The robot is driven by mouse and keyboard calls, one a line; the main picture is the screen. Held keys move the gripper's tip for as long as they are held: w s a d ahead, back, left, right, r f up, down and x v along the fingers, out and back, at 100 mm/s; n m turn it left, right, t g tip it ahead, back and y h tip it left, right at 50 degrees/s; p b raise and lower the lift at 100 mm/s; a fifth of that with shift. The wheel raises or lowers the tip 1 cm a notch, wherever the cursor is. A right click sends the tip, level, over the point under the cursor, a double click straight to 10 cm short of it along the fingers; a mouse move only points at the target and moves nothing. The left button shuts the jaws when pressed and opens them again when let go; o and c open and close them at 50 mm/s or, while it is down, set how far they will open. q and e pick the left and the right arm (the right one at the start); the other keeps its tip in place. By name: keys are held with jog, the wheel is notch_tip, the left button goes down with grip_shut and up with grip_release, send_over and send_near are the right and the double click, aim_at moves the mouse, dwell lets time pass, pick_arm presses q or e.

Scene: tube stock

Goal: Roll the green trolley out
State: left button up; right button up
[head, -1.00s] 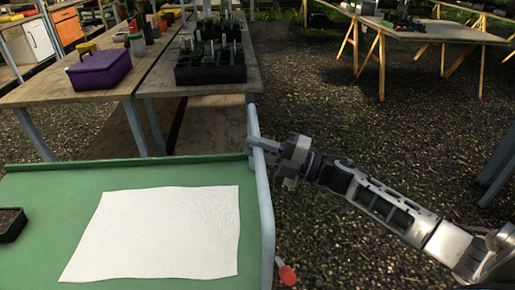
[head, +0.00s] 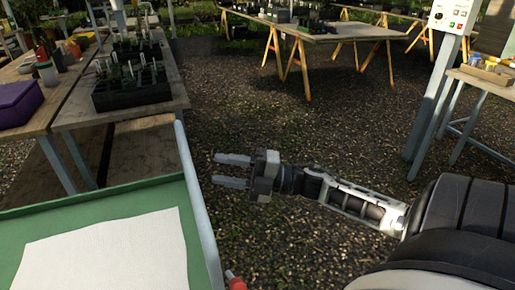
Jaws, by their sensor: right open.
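The green trolley (head: 100,198) is at the lower left, with a white sheet (head: 105,255) lying on its top. Its grey handle bar (head: 199,205) runs along the trolley's right side. My right gripper (head: 216,170) is open and empty, just to the right of the handle, with its fingers pointing left towards it. A gap shows between the fingertips and the bar. My left gripper is not in view.
Wooden benches stand at the left, with a black tray of pots (head: 130,90) and a purple box (head: 20,101). A trestle table (head: 330,33) stands at the back. A post with a control box (head: 452,16) stands at the right. The gravel floor (head: 320,125) between them is open.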

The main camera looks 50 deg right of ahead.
jog(key=v, duration=0.7)
jog(key=shift+s+d, duration=0.25)
jog(key=shift+f, duration=0.1)
